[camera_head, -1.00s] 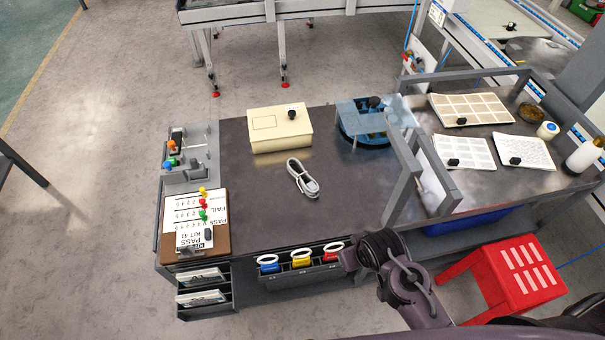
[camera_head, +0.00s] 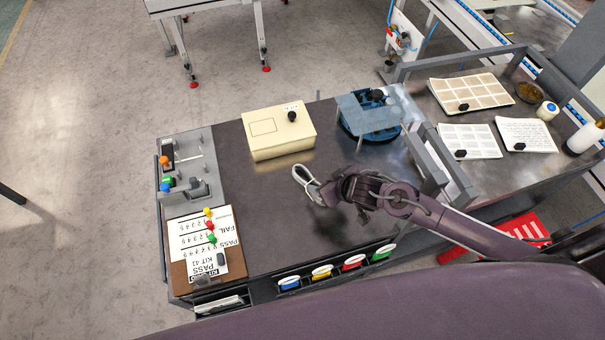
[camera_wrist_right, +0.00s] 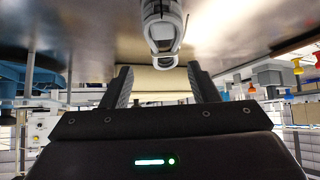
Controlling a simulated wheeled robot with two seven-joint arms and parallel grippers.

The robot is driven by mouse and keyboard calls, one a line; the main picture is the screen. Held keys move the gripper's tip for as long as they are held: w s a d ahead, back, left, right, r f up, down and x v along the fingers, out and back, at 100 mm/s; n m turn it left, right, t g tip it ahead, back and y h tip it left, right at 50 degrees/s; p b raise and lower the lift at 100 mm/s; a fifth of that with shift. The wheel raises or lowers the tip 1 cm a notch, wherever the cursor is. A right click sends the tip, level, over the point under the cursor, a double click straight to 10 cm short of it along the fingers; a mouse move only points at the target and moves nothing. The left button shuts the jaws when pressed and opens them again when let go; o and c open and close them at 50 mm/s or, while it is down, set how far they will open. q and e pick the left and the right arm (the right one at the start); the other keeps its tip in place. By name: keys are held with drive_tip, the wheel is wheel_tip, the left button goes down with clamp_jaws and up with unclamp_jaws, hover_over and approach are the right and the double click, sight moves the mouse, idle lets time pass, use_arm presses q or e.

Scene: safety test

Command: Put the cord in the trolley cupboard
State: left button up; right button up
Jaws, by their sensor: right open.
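The cord (camera_head: 306,181) is a pale grey, looped bundle lying on the dark bench top (camera_head: 240,220). In the right wrist view the cord (camera_wrist_right: 165,28) shows at the top middle, in front of the fingers. My right gripper (camera_head: 334,191) is open, at the right end of the cord, and hides part of it. Its two fingers (camera_wrist_right: 162,85) are apart, with nothing visibly held between them. My left gripper is not in view. I cannot make out a trolley cupboard for certain; the front below the bench top is mostly hidden by my body.
A cream box (camera_head: 278,138) and a blue round fixture (camera_head: 355,128) stand behind the cord. A clipboard (camera_head: 187,267) and a switch panel (camera_head: 205,188) are at the left. Coloured-ring holders (camera_head: 321,273) line the front edge. A grey frame (camera_head: 432,165) stands right. Bench left of the cord is clear.

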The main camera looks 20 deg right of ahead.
sight(311, 182)
drive_tip(key=shift+w+a+f, duration=0.2)
drive_tip(key=shift+w+f, duration=0.1)
drive_tip(key=shift+f, duration=0.1)
drive_tip(key=shift+a+f, duration=0.1)
drive_tip(key=shift+f, duration=0.1)
drive_tip(key=shift+w+a+f, duration=0.2)
drive_tip(key=shift+f, duration=0.05)
drive_tip(key=x, duration=0.3)
drive_tip(key=shift+w+a+f+p, duration=0.15)
drive_tip(key=shift+f+p, duration=0.1)
drive_tip(key=shift+p, duration=0.1)
drive_tip(key=shift+w+a+f, duration=0.1)
drive_tip(key=shift+w+f, duration=0.05)
drive_tip(key=shift+f, duration=0.05)
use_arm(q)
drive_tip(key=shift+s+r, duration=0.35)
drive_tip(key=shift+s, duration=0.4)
use_arm(e)
clamp_jaws()
